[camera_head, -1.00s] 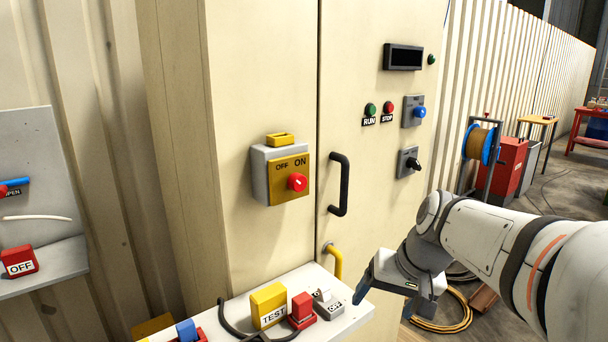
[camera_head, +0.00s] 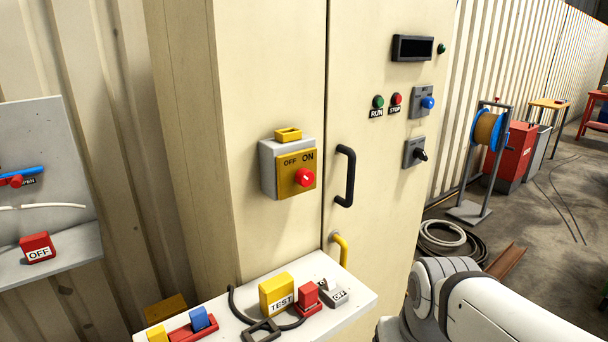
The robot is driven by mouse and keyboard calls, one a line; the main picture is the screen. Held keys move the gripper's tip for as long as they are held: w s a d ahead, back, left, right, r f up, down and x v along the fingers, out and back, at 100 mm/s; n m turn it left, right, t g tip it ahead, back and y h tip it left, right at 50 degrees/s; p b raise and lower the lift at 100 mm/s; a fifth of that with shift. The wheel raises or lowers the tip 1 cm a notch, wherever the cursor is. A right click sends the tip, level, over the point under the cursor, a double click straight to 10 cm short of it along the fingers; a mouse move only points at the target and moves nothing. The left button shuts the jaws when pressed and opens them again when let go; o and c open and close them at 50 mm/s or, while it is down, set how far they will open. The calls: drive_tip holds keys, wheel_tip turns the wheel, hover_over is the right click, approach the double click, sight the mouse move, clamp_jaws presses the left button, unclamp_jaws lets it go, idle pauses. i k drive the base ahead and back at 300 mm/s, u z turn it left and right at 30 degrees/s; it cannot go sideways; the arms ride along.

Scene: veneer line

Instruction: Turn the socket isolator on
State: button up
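A grey box with a yellow OFF/ON plate (camera_head: 284,184) and a red rotary knob (camera_head: 305,177) is mounted on the cream cabinet, left of the door seam. A small yellow block (camera_head: 288,134) sits on its top. Which way the knob points is too small to tell. Two smaller grey switches are on the right door, one with a blue knob (camera_head: 428,103) and one with a black knob (camera_head: 420,155). No label names any of these as the socket isolator. My gripper is out of the picture; only my arm shows at the lower right.
A white shelf (camera_head: 345,312) before the cabinet holds a yellow TEST block (camera_head: 277,294), a red block (camera_head: 307,298) and other small items. A black door handle (camera_head: 346,176) and a yellow handle (camera_head: 341,248) stick out. Cable coils (camera_head: 450,240) lie on the floor at right.

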sight(304, 177)
drive_tip(key=u, duration=1.7)
drive_tip(key=k, duration=1.05)
drive_tip(key=z, duration=1.45)
drive_tip(key=i, duration=1)
drive_tip(key=z, duration=0.05)
